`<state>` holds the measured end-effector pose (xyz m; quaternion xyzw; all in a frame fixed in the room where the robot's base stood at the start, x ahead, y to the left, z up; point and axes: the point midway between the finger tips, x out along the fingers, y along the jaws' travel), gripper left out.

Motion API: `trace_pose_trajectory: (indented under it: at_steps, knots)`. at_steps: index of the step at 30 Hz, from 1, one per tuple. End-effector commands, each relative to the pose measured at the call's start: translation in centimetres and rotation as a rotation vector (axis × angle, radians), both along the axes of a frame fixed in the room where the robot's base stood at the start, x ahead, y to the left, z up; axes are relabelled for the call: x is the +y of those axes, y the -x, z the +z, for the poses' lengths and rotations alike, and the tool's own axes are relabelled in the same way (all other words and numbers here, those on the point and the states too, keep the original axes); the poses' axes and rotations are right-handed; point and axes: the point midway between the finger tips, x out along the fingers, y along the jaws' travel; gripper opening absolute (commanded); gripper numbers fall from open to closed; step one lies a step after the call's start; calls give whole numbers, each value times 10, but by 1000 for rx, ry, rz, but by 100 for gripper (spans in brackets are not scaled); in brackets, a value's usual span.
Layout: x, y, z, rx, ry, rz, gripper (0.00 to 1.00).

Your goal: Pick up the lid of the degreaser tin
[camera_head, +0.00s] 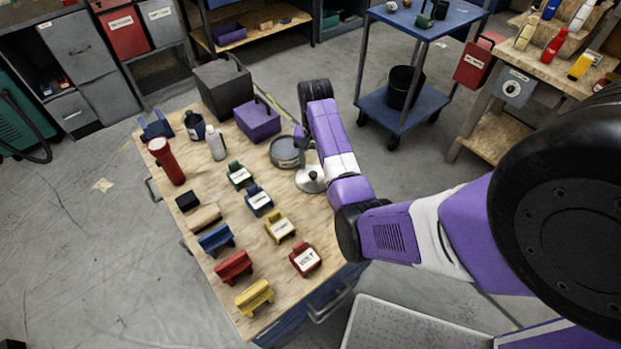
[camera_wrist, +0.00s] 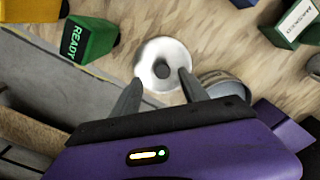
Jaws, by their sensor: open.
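The lid, a shiny silver disc with a dark round knob, lies on the wooden bench top. It shows in the head view (camera_head: 310,180) and the wrist view (camera_wrist: 150,54). The degreaser tin, a round grey tin, stands beside it, in the head view (camera_head: 285,152) and at the right of the wrist view (camera_wrist: 222,84). My gripper (camera_wrist: 160,82) is open and empty, its fingertips framing the near part of the lid in the wrist view. I cannot tell the height between fingertips and lid. In the head view my arm hides the fingers.
A purple box (camera_head: 258,120) and grey box (camera_head: 224,88) stand behind the tin. Several coloured labelled holders, including a green one (camera_head: 239,175), line the bench (camera_head: 200,268) to the left. A red flask (camera_head: 167,160) stands farther left. A blue cart (camera_head: 432,22) is behind.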

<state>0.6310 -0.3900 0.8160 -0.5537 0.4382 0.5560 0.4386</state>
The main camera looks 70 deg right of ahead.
Motion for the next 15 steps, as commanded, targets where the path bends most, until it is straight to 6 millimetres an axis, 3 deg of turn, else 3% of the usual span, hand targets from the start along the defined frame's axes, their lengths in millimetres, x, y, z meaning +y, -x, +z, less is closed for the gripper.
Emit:
trace_pose_trajectory:
  at_steps: [15]
  knots:
    - [-3, -6, -55, -2, 1, 2, 52]
